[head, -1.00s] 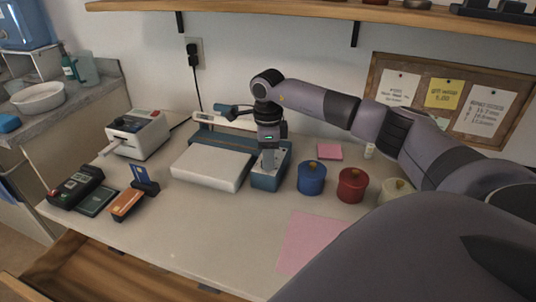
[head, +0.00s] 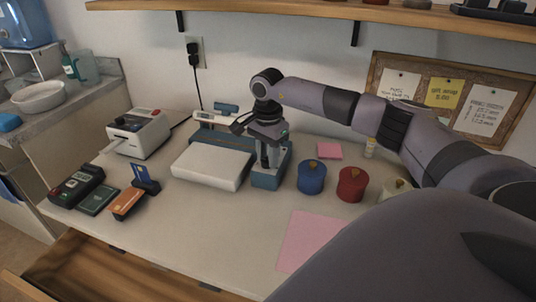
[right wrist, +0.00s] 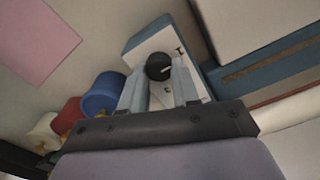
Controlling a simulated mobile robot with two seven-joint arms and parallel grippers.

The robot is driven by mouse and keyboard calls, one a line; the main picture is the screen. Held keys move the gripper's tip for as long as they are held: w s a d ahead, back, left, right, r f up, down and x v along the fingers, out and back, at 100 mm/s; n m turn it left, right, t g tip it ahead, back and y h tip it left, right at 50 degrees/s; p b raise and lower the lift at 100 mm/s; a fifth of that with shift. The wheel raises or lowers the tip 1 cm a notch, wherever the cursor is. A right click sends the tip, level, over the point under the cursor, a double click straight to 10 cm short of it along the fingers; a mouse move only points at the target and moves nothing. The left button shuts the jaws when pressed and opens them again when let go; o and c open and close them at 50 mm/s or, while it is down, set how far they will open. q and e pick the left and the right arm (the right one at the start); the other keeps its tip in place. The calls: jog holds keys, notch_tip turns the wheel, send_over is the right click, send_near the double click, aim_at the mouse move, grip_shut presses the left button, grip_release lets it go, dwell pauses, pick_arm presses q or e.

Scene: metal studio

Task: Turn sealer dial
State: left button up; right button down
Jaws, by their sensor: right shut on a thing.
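The sealer has a teal body with a wide pale pad (head: 212,165) and a narrow control box (head: 271,180) on its right side. In the right wrist view the box's white top (right wrist: 188,48) carries a round black dial (right wrist: 158,67) with a light pointer line and small dark marks around it. My right gripper (head: 269,160) points down onto the control box. In the right wrist view its two fingers (right wrist: 160,76) stand on either side of the dial, shut on it. In the head view the dial is hidden by the gripper. My left gripper is not in view.
Blue (head: 312,177), red (head: 352,185) and cream (head: 395,189) lidded pots stand right of the sealer. A white machine (head: 138,134) stands to the left, with a card terminal (head: 76,186) in front. Pink paper (head: 312,240) lies on the clear front worktop.

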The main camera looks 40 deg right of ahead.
aim_at(267, 159)
jog(key=shift+n, duration=0.5)
jog(key=c, duration=0.8)
grip_release()
jog(key=shift+r, duration=3.6)
